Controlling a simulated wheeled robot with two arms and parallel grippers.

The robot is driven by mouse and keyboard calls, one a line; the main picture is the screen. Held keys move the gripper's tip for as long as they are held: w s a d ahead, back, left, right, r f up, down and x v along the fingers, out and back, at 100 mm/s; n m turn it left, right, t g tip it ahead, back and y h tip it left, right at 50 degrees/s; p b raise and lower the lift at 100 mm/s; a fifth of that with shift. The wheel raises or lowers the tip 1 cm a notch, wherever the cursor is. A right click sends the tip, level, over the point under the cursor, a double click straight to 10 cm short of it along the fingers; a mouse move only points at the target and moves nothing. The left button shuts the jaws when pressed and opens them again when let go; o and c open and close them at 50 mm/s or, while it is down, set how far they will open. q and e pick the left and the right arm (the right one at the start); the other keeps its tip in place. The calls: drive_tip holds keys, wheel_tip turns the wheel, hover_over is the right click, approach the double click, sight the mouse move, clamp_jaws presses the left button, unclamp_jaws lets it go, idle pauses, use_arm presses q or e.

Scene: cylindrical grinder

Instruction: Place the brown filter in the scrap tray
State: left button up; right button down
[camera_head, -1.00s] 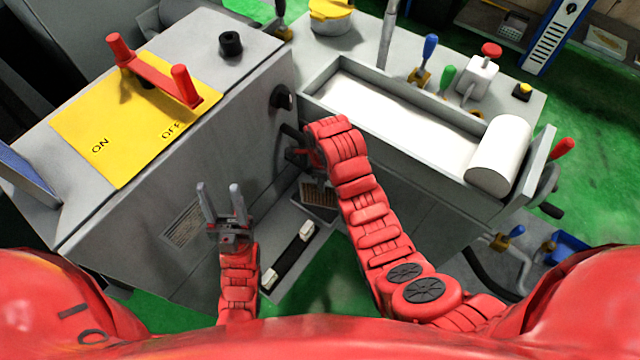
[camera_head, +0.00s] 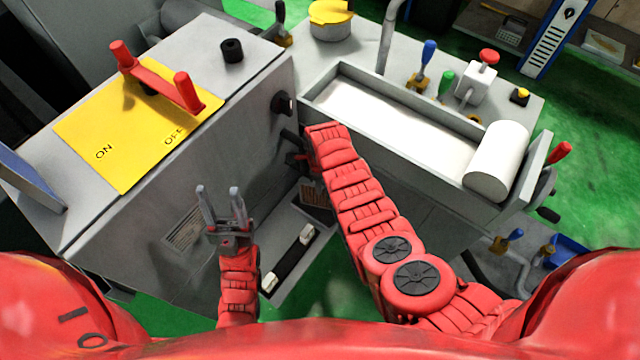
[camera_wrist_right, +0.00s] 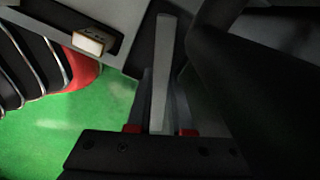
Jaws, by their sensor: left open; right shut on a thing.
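A brown slatted piece (camera_head: 316,194), which looks like the filter, shows low in the corner between the two grey machine bodies, partly hidden by my right arm. My left gripper (camera_head: 218,190) is open and empty in front of the left machine body, left of the brown piece. My right gripper (camera_head: 297,158) is mostly hidden behind its own arm, above the brown piece. In the right wrist view, its fingers (camera_wrist_right: 160,80) are shut on a pale grey bar (camera_wrist_right: 162,55). I cannot tell what the bar belongs to. No tray is clearly identifiable as the scrap tray.
A grey panel with a black strip and white ends (camera_head: 290,255) lies low between my arms. A long trough (camera_head: 318,88) with a white roll (camera_head: 497,160) is at right. A red lever (camera_head: 155,78) stands on the yellow plate. A blue tray (camera_head: 570,250) is at far right.

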drive_tip(key=shift+w+f, duration=0.2)
drive_tip(key=shift+f, duration=0.15)
drive_tip(key=shift+f, duration=0.1)
drive_tip(key=c, duration=0.8)
unclamp_jaws()
drive_tip(key=shift+r, duration=0.8)
wheel_tip(320, 180, up, 11)
drive_tip(key=shift+f, duration=0.15)
